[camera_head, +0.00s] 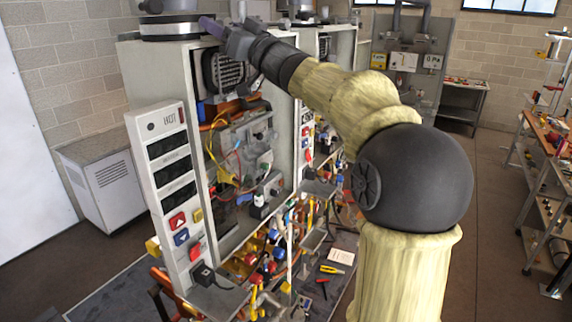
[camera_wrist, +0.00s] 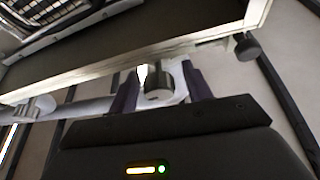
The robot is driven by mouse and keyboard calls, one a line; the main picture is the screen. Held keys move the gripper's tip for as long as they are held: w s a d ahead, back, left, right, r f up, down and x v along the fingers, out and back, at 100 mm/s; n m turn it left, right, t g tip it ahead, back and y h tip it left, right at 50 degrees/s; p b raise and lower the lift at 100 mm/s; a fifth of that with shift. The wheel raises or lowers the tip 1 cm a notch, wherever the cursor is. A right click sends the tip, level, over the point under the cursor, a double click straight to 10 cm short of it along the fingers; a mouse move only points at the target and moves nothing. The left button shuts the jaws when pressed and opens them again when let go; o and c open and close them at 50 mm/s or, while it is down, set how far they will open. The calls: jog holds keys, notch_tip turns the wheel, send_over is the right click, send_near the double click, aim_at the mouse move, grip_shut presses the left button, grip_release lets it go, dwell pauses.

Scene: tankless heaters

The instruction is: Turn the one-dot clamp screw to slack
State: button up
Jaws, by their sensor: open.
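My gripper (camera_head: 216,29) is at the top of the nearest open heater, beside the dark ring clamp (camera_head: 178,30) around its flue collar. In the wrist view my gripper (camera_wrist: 161,84) is open, with one dark finger on each side of a short grey metal screw head (camera_wrist: 158,84). The screw head stands between the fingers, with small gaps visible; contact cannot be told. No dot mark is readable on it, so I cannot tell whether it is the one-dot screw. My gripper and arm hide part of the clamp's right side in the head view.
A dark knob (camera_wrist: 247,46) and a pale rounded fitting (camera_wrist: 38,106) sit to either side in the wrist view. The heater's panel edge (camera_wrist: 130,70) runs close above the fingers. A second heater's flue collar (camera_head: 300,9) stands behind. Open floor (camera_head: 492,200) lies at right.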

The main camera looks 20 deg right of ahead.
jog(key=shift+d+m+h, duration=0.25)
jog(key=shift+m+h, duration=0.25)
jog(key=shift+m, duration=0.5)
jog(key=shift+s+d+f+m+h, duration=0.2)
jog(key=shift+m+h, duration=0.1)
jog(key=shift+m, duration=0.2)
jog(key=a+f+b+v, duration=0.1)
jog(key=b+v, duration=0.8)
jog(key=v, duration=0.8)
jog(key=w+d+f+m+h+b, duration=0.1)
jog(key=w+f+m+h+b, duration=0.1)
jog(key=f, duration=0.8)
jog(key=w+d+f+m+g+h+b, duration=0.1)
jog(key=w+f+m+h+b, duration=0.1)
jog(key=f+h, duration=0.3)
jog(key=w+d+f+m+g+h+b, duration=0.1)
jog(key=w+d+f+m+h+b, duration=0.1)
jog(key=f, duration=1.2)
jog(key=shift+w+f+m+h+b, duration=0.3)
jog(key=shift+w+m+h+b, duration=0.15)
jog(key=shift+h+b, duration=0.55)
jog(key=shift+a, duration=0.1)
